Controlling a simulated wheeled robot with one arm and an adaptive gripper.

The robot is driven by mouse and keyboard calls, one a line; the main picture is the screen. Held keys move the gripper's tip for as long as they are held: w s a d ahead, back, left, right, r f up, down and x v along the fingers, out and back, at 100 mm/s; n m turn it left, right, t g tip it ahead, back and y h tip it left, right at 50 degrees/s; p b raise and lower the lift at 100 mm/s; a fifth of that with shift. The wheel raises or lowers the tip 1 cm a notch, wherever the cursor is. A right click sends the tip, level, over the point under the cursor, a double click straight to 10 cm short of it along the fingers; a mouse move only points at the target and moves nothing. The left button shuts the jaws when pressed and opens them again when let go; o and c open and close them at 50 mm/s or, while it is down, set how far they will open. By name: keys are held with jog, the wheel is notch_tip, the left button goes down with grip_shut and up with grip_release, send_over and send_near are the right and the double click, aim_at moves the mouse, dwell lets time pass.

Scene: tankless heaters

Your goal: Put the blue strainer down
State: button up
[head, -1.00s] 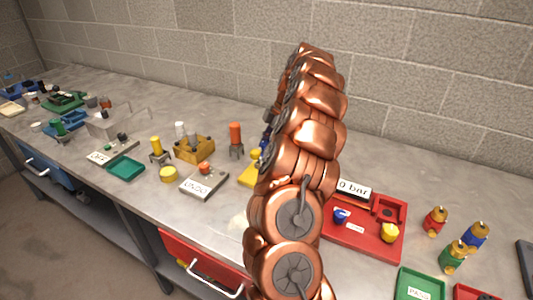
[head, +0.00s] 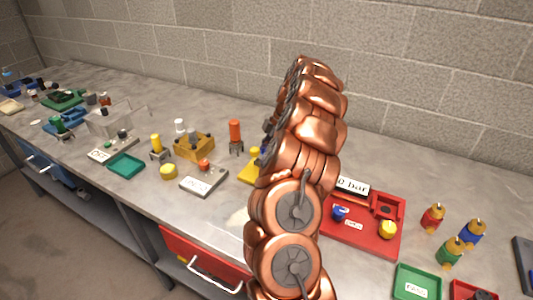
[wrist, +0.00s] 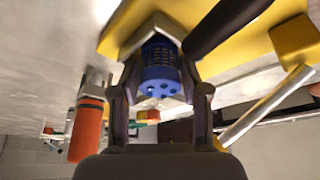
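The blue strainer (wrist: 160,72) shows in the wrist view, a short cylinder with a slotted side and holes in its near end. My gripper (wrist: 160,80) has a finger on each side of it, and the fingertips appear closed on it. Its far end is at a pale square recess in a yellow tray (wrist: 230,55); I cannot tell whether it rests there. In the head view my copper-coloured arm hides the gripper and most of the yellow tray (head: 250,173).
An orange-topped post (head: 235,132) stands close to the yellow tray; it also shows in the wrist view (wrist: 87,130). A wooden block (head: 194,147) and a grey box (head: 204,180) are to the left. A red tray (head: 365,238) lies to the right.

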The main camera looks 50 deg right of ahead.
jog(key=shift+o, duration=1.1)
jog(key=shift+r, duration=0.1)
jog(key=shift+s+d+r, duration=0.1)
jog(key=shift+d+r, duration=0.2)
jog(key=shift+r, duration=0.15)
jog(key=b+v, duration=0.1)
jog(key=v, duration=1)
jog(key=shift+a, duration=0.15)
